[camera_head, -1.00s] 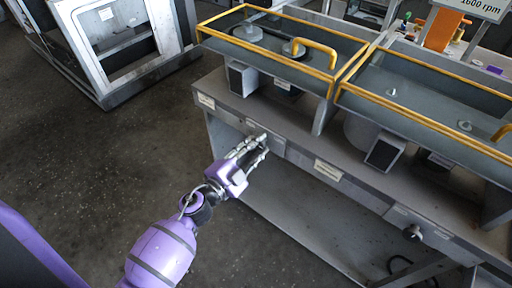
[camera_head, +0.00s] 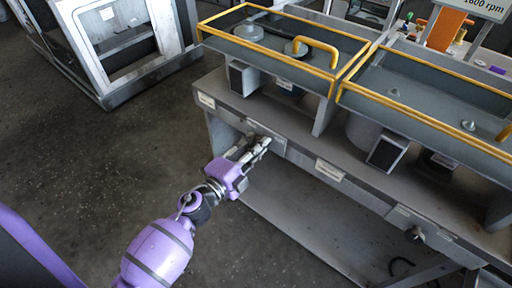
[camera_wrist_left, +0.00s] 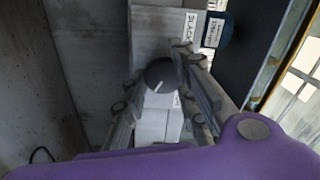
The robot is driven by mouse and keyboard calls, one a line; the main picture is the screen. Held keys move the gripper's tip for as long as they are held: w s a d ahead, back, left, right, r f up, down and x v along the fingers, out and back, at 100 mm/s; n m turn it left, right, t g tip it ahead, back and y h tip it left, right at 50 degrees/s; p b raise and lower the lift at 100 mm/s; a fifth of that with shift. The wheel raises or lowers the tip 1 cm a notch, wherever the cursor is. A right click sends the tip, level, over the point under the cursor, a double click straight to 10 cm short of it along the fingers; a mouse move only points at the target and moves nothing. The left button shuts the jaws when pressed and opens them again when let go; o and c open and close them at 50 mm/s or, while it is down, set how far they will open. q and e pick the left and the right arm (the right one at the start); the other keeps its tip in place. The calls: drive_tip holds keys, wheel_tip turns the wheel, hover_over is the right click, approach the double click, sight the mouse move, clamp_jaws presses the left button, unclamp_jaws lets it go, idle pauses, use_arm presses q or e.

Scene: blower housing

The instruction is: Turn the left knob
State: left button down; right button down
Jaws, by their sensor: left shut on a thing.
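The left knob (camera_wrist_left: 158,74) is dark and round with a white pointer line, on the grey front panel of the bench. In the left wrist view it sits between the fingers of my left gripper (camera_wrist_left: 152,80), which is shut on it. In the head view my left gripper (camera_head: 262,144) reaches the front panel below the left yellow-framed lid, and its fingers hide the knob. My right gripper is not in view.
A second knob (camera_head: 414,233) is on the right of the bench front (camera_head: 300,158). Yellow-framed lids (camera_head: 290,50) lie above the bench. A grey machine cabinet (camera_head: 112,50) stands at the back left. The floor (camera_head: 80,170) in front of the bench is clear.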

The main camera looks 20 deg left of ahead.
use_arm(q)
drive_tip(key=shift+s+d+f, duration=0.15)
drive_tip(key=shift+s+f, duration=0.1)
drive_tip(key=shift+f, duration=0.3)
drive_tip(key=c, duration=1.5)
unclamp_jaws()
drive_tip(key=shift+w, duration=0.1)
drive_tip(key=shift+c, duration=0.2)
drive_tip(key=shift+r, duration=0.1)
drive_tip(key=shift+r, duration=0.2)
drive_tip(key=v, duration=1.2)
drive_tip(key=shift+w, duration=0.1)
